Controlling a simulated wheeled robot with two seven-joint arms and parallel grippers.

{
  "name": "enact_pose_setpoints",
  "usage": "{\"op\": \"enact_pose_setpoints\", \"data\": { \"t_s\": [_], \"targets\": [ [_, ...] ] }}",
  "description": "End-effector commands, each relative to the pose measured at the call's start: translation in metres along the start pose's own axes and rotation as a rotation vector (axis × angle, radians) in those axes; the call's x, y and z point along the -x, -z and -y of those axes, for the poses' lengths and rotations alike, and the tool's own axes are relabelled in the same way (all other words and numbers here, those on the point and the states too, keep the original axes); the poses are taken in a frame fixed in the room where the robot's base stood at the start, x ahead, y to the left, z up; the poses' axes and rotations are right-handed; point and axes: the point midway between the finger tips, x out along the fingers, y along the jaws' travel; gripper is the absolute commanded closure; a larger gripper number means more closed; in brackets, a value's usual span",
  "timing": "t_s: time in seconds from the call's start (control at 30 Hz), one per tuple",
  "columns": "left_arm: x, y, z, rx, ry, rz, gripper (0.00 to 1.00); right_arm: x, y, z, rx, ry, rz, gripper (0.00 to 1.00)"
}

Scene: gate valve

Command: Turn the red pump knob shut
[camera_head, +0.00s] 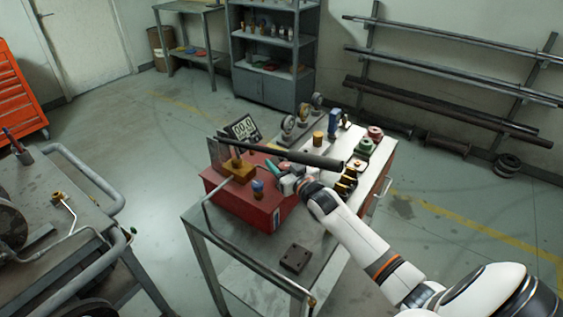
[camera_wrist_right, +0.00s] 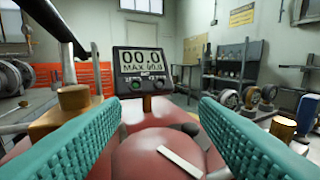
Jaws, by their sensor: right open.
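The red pump (camera_head: 237,205) is a box-shaped red unit on the metal cart. In the right wrist view the round red knob (camera_wrist_right: 145,157), with a white mark on its top, sits low between the teal finger pads. My right gripper (camera_wrist_right: 160,108) is open, with one pad on each side of the knob; I cannot tell whether either pad touches it. In the head view my right gripper (camera_head: 272,170) is over the pump's right part and largely hides the knob. My left gripper is not in view.
A digital display (camera_wrist_right: 139,66) reading 00.0 stands behind the knob; it also shows in the head view (camera_head: 242,128). A dark bar (camera_head: 300,155) passes above the pump. A brass fitting (camera_head: 239,170), a blue-capped part (camera_head: 257,187) and several valves (camera_head: 364,146) are close by.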

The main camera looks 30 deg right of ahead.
Motion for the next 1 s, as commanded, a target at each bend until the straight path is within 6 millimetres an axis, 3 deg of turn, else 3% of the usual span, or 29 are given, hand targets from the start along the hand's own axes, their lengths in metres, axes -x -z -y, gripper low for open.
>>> {"op": "enact_pose_setpoints", "data": {
  "t_s": [0.2,0.5,1.0],
  "targets": [
    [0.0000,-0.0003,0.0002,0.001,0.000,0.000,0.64,-0.0002,0.0002,-0.0002,0.000,0.000,0.000,0.45],
    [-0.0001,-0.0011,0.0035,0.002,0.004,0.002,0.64,0.0000,0.0002,-0.0002,0.000,0.000,0.000,0.89],
    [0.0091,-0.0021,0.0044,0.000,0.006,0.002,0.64,-0.0013,-0.0040,0.0021,-0.011,0.215,0.012,0.89]
  ]
}}
